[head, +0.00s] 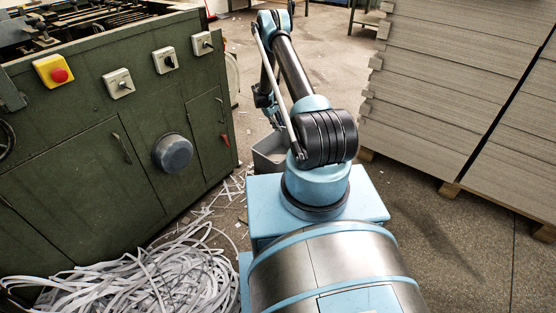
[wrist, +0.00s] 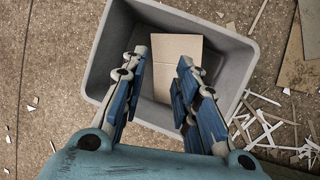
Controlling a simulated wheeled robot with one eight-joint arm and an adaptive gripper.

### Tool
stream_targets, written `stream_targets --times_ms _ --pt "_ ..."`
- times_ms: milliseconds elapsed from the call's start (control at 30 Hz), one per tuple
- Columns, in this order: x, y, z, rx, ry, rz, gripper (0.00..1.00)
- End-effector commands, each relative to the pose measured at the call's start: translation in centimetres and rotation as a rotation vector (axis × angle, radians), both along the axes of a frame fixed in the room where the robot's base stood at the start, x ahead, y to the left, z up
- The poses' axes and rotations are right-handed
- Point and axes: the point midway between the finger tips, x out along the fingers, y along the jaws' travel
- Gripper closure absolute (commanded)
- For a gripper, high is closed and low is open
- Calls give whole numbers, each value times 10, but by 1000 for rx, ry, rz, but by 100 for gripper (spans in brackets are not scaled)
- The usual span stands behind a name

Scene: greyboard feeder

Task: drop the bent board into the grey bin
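The grey bin (wrist: 113,50) fills the middle of the wrist view, below my gripper. In the head view the grey bin (head: 267,158) shows partly behind my arm. The tan board (wrist: 176,48) lies inside the bin, seen between and beyond my fingers, with a faint crease across it. My gripper (wrist: 162,58) is open over the bin, its two blue fingers well apart and nothing held between them. The right finger covers part of the board's right edge. My gripper is hidden in the head view.
Flat brown boards (wrist: 298,62) and white paper strips (wrist: 262,128) lie on the floor right of the bin. A green machine (head: 75,165) stands at left, with a heap of strips (head: 150,280) before it. Tall greyboard stacks (head: 440,110) stand at right.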

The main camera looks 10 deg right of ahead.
Motion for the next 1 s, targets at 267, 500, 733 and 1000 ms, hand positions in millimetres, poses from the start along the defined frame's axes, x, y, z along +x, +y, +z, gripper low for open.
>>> stream_targets --times_ms 267,500,733,1000 --pt "6 23 49 0 0 1 72" --pt "10 36 79 0 2 0 72" --pt "12 41 89 0 2 0 72" --pt "12 41 89 0 2 0 72"
